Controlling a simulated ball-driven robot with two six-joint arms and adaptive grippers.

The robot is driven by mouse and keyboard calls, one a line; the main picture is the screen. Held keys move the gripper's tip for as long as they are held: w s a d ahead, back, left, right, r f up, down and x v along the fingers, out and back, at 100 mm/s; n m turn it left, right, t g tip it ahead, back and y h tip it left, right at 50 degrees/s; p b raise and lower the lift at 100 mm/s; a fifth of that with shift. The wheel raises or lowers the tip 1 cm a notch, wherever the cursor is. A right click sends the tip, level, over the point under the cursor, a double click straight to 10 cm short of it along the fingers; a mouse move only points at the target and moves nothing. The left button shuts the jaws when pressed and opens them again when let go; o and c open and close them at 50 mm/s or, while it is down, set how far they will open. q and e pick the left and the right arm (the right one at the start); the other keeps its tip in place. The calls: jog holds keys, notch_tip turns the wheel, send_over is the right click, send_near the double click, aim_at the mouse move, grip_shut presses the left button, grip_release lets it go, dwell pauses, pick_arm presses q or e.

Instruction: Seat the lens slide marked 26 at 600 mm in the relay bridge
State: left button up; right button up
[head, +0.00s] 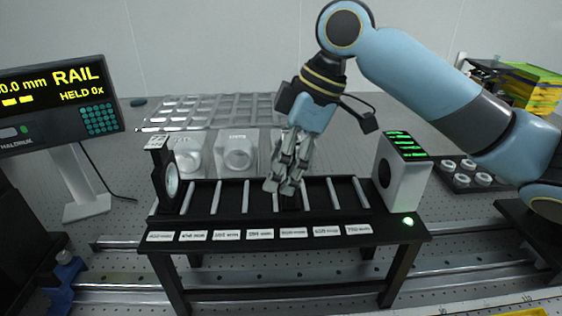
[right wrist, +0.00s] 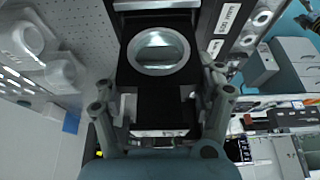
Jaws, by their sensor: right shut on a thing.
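My right gripper (head: 285,185) points down over the middle of the black relay bridge (head: 290,218). It is shut on a dark lens slide (right wrist: 160,95), which the fingers largely hide in the head view. In the right wrist view the slide's round lens (right wrist: 159,51) lies between and beyond the fingers. I cannot read a number on this slide or tell whether it touches the bridge. Another lens in a black upright holder (head: 171,178) stands at the bridge's left end. Several mm labels run along the bridge's front edge; the wrist view shows one label close beside the slide. My left gripper is out of view.
A white box with green stripes (head: 402,170) stands at the bridge's right end; a green light glows near it. A rail display (head: 60,100) reads "HELD 0x" at left. White mounts (head: 237,152) and a grey gridded rack (head: 220,108) are behind.

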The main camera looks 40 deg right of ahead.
jog(key=o, duration=1.5)
notch_tip(320, 180, up, 10)
jog(key=p, duration=1.1)
dwell(0.6)
jog(key=shift+f, duration=0.1)
dwell(0.5)
